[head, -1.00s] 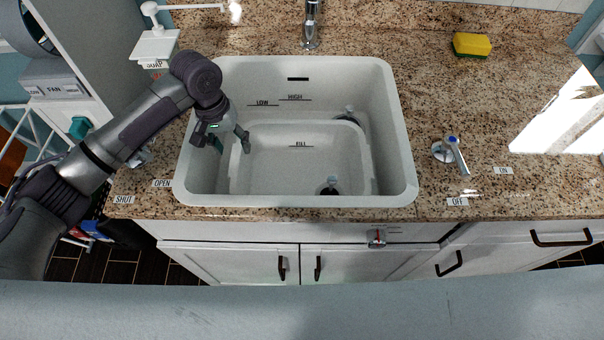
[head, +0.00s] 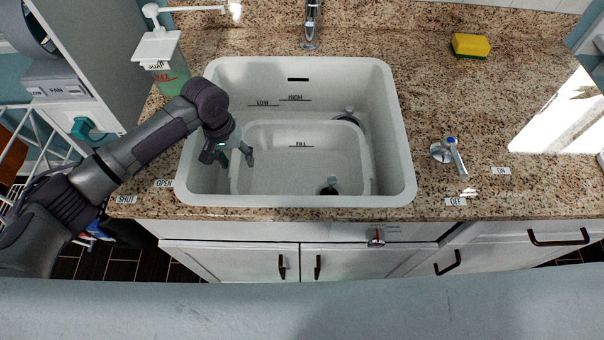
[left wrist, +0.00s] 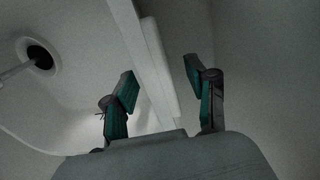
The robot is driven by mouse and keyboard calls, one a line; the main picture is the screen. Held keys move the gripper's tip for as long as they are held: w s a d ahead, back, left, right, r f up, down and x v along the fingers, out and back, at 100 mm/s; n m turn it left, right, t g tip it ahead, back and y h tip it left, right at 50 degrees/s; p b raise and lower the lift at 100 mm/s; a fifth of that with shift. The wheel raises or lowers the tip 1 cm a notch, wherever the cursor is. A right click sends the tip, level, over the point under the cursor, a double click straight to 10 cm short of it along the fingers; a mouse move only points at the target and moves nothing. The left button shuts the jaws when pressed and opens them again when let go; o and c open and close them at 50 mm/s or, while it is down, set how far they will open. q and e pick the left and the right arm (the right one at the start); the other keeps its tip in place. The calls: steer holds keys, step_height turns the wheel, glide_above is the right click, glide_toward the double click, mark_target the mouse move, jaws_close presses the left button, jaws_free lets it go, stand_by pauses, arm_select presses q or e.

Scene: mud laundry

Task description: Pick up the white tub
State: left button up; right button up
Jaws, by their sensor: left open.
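The white tub (head: 300,160) sits inside the white sink (head: 402,150), with a FILL mark on its back inner wall. My left gripper (head: 236,160) reaches into the sink at the tub's left side, its two fingers apart over the left rim. In the left wrist view the open fingers (left wrist: 160,82) show teal pads. A pale wall edge (left wrist: 140,50), seemingly the tub's left rim, runs between them. Whether either finger touches it, I cannot tell. The right gripper is not in view.
The sink walls stand close on the gripper's left. A soap dispenser (head: 156,48) stands behind my arm. A faucet (head: 311,25) is at the back, a lever (head: 450,154) right of the sink, and a yellow sponge (head: 470,45) at back right. The right counter is mostly clear.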

arm_select(q)
steer(key=shift+f+p, duration=0.2)
steer(key=shift+p, duration=0.1)
stand_by(0.4)
jaws_close()
